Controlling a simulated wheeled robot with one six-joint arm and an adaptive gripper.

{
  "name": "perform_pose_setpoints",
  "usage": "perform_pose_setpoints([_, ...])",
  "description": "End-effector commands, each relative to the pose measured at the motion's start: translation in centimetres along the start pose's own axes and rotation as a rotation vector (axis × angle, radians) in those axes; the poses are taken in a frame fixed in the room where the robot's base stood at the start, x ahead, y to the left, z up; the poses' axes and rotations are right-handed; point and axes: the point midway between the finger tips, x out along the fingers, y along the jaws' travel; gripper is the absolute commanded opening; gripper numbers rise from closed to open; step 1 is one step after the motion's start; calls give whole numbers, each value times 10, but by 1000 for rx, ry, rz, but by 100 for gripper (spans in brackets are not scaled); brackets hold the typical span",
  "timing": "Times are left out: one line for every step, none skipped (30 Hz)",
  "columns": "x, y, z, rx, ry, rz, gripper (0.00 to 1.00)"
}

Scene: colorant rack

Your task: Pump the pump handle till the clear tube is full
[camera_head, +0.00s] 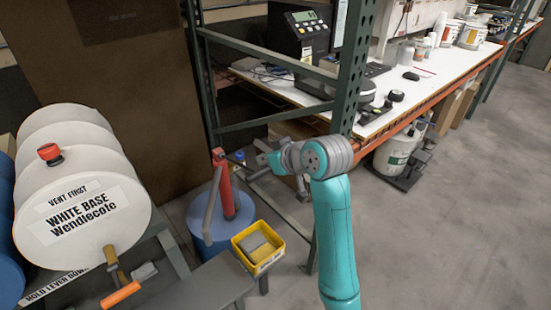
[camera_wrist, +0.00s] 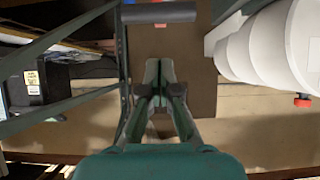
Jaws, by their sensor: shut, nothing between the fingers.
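The red pump (camera_head: 225,190) stands upright on a blue drum (camera_head: 213,235) in the head view. A dark handle bar (camera_head: 236,158) reaches from its top toward my gripper. A greyish tube (camera_head: 211,206) hangs from the pump's head; I cannot tell whether it is the clear tube or how full it is. My gripper (camera_head: 252,175) is just right of the pump, close to the handle. In the wrist view my gripper (camera_wrist: 158,68) is shut and empty. A grey bar (camera_wrist: 158,13) lies beyond its fingertips, apart from them in the picture; contact is unclear.
A yellow bin (camera_head: 258,248) sits on a grey bench in front of the drum. A white barrel labelled "White Base" (camera_head: 80,215) lies at the left. A green rack post (camera_head: 352,70) and a white worktop (camera_head: 400,90) stand behind my arm.

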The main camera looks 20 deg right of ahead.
Motion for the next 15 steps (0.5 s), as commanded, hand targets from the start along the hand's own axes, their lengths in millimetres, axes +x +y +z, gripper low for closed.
perform_pose_setpoints([8, -1, 4, 1, -4, -2, 0])
perform_pose_setpoints([11, 0, 8, 2, -4, -1, 0])
perform_pose_setpoints([15, 0, 12, 2, -3, -1, 0])
perform_pose_setpoints([18, 0, 15, 1, -3, -1, 0])
perform_pose_setpoints([20, 0, 17, 1, -2, 0, 0])
perform_pose_setpoints([23, 0, 20, 0, -2, -1, 0])
perform_pose_setpoints([25, 0, 22, 0, -2, -1, 0])
perform_pose_setpoints([26, 0, 23, 0, -1, 0, 0])
perform_pose_setpoints([28, 0, 25, 0, 0, 0, 0])
perform_pose_setpoints([29, 0, 26, 0, 0, 0, 0])
perform_pose_setpoints([30, 0, 27, 0, 0, 0, 0])
perform_pose_setpoints([31, 0, 28, 0, 0, 0, 0])
perform_pose_setpoints([31, 0, 28, 0, 0, 0, 0])
perform_pose_setpoints([32, 0, 28, 0, 0, 0, 0])
perform_pose_setpoints([32, 0, 28, 0, 0, 0, 0])
